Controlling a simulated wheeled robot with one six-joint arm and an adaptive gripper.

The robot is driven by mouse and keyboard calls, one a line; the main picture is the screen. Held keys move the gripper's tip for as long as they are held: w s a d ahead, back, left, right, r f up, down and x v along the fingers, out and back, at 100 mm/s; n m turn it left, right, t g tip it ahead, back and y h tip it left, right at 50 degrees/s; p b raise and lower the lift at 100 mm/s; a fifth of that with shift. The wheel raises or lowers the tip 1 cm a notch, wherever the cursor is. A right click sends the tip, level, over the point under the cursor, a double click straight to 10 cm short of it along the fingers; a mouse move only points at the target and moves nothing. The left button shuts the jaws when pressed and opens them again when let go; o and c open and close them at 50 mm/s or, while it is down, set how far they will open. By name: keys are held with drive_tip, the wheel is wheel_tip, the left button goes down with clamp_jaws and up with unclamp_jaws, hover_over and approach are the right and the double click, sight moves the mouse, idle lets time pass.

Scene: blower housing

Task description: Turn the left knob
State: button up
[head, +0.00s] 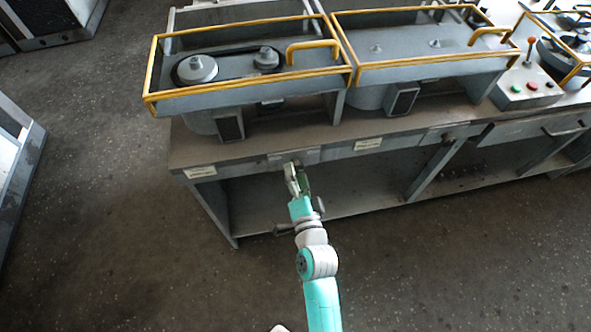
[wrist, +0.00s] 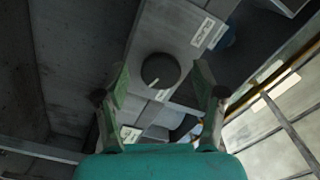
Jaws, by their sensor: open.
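The left knob (wrist: 160,71) is a dark round dial with a pale pointer line, on a grey plate in the wrist view. In the head view it is small at the front edge of the bench, mostly hidden behind my gripper (head: 298,180). My gripper is open, its green-grey fingers on either side of the knob in the wrist view (wrist: 161,78), with gaps on both sides. They do not appear to touch it. I cannot tell how far the fingertips are from the plate. A second knob (head: 447,139) is farther right on the bench front.
The long grey workbench (head: 240,153) carries two yellow-railed machine units (head: 250,65) and a control box (head: 524,90) with coloured buttons. Below the bench front is an open shelf (head: 350,194). The floor (head: 110,200) in front and to the left is clear.

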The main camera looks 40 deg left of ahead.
drive_tip(key=v, duration=1)
drive_tip(key=shift+s+d, duration=0.1)
drive_tip(key=shift+s, duration=0.05)
drive_tip(key=s+d+f+t+h, duration=0.15)
drive_tip(key=s+d+h, duration=0.25)
drive_tip(key=d, duration=0.8)
drive_tip(key=s+d+f+t+h, duration=0.1)
drive_tip(key=s+d+t+h, duration=0.15)
drive_tip(key=d, duration=0.95)
drive_tip(key=s+d+r+n+h, duration=0.1)
drive_tip(key=s+d+r+h, duration=0.2)
drive_tip(key=s+d, duration=0.3)
drive_tip(key=s+d+r+n+h, duration=0.1)
drive_tip(key=s+d+r+h, duration=0.3)
drive_tip(key=s, duration=0.5)
drive_tip(key=shift+s+d+r+n+g, duration=0.3)
drive_tip(key=shift+s+d+r+g, duration=0.15)
drive_tip(key=shift+d, duration=0.4)
drive_tip(key=shift+w, duration=0.1)
